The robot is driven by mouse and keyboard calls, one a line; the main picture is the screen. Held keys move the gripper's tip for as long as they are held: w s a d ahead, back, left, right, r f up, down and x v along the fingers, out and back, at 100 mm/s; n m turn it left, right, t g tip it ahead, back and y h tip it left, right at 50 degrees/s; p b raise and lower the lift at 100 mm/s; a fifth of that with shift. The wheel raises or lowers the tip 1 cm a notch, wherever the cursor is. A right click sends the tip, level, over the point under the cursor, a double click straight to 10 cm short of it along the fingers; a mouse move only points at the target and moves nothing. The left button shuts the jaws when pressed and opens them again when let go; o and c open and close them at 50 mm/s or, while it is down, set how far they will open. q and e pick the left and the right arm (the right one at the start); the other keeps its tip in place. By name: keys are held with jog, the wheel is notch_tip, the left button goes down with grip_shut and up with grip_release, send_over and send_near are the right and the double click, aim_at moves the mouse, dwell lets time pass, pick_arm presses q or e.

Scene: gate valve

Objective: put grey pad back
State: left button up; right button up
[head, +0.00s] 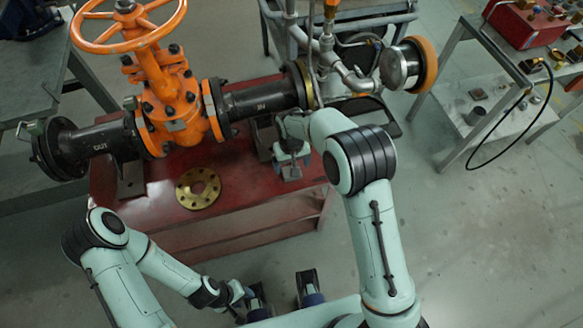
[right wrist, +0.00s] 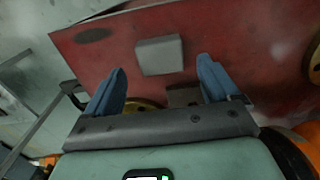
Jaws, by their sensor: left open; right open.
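The grey pad (head: 291,173) is a small flat block on the red bench top, near its right end below the black pipe. In the right wrist view the grey pad (right wrist: 160,56) lies beyond my fingertips, roughly midway between them. My right gripper (head: 291,157) is open above the bench, with its two blue fingers (right wrist: 162,80) apart and nothing between them. The pad looks clear of both fingers; the exact height gap cannot be told. My left gripper (head: 243,294) is low at the front of the view, away from the bench, and small in the picture.
An orange gate valve (head: 172,100) with a handwheel and black pipes stands over the red bench (head: 160,190). A brass flange (head: 198,188) lies on the bench's front part. A grey trolley (head: 500,120) with a red box stands at the right. Floor right of the bench is clear.

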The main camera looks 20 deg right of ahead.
pick_arm(q)
jog(key=shift+w+r, duration=0.1)
jog(key=shift+r, duration=0.25)
pick_arm(e)
notch_tip(320, 180, up, 8)
jog(key=shift+s+f, duration=0.1)
jog(key=shift+f, duration=0.05)
